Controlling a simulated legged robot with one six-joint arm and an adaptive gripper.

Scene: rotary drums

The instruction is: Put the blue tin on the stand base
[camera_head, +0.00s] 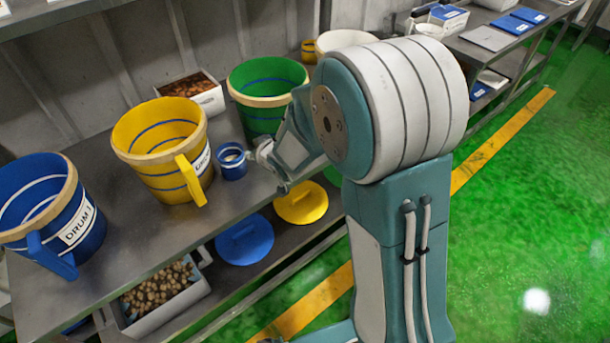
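I cannot make out a stand base in this view.
A blue drum (62,222), a yellow drum (165,160) and a green drum (262,112) stand on the bench (150,235). A blue lid (245,240) and a yellow lid (301,203) lie lower down. A bin of brown pieces (190,90) is behind. Bench space in front is clear.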

